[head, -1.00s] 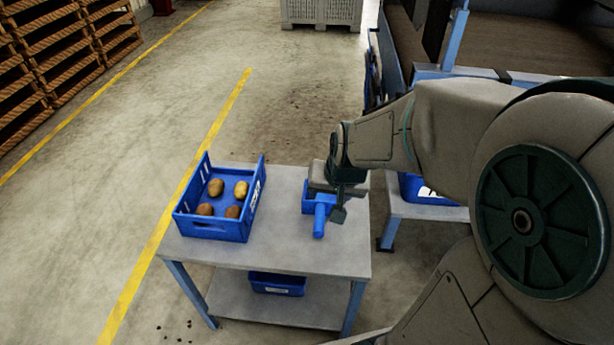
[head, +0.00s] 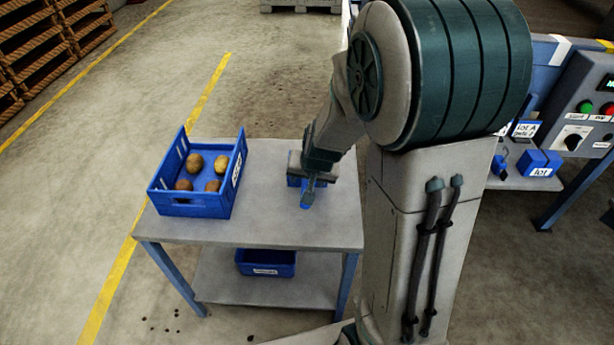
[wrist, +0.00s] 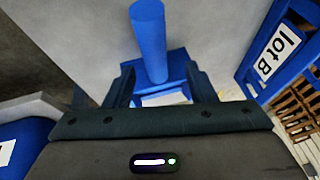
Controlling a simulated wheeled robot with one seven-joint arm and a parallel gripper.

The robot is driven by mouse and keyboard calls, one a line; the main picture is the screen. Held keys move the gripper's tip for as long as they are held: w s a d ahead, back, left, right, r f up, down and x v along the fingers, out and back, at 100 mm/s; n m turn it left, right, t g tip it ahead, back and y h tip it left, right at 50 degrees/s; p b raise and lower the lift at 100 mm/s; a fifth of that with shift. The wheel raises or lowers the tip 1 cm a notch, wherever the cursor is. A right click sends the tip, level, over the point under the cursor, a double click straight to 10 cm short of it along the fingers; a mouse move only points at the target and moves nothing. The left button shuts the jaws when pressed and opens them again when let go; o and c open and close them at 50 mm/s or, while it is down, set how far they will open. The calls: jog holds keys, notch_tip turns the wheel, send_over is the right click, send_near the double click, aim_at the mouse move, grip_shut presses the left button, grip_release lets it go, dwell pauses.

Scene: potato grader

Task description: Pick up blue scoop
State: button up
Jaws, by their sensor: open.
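The blue scoop (head: 305,205) lies on the grey table (head: 255,222), mostly hidden behind my gripper in the head view. In the wrist view the scoop's round handle (wrist: 149,38) points away from my gripper, with its wider body closer to me and partly hidden. My gripper (wrist: 160,88) is open, one finger on each side of the scoop. In the head view my gripper (head: 309,185) is over the scoop. I cannot tell whether the fingers touch it.
A blue crate (head: 190,206) with several potatoes stands on the table's left side; its "lot B" label (wrist: 280,50) shows in the wrist view. A blue bin (head: 266,262) sits on the lower shelf. A control panel (head: 585,120) stands at right. The table's middle is clear.

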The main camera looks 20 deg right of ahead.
aim_at(308, 182)
jog(key=x, duration=0.1)
jog(key=b+x, duration=0.2)
jog(key=x, duration=0.1)
jog(key=shift+d, duration=0.35)
jog(key=shift+w+f, duration=0.35)
jog(key=shift+f, duration=0.05)
jog(key=shift+c, duration=0.2)
grip_shut()
jog(key=shift+r, duration=0.15)
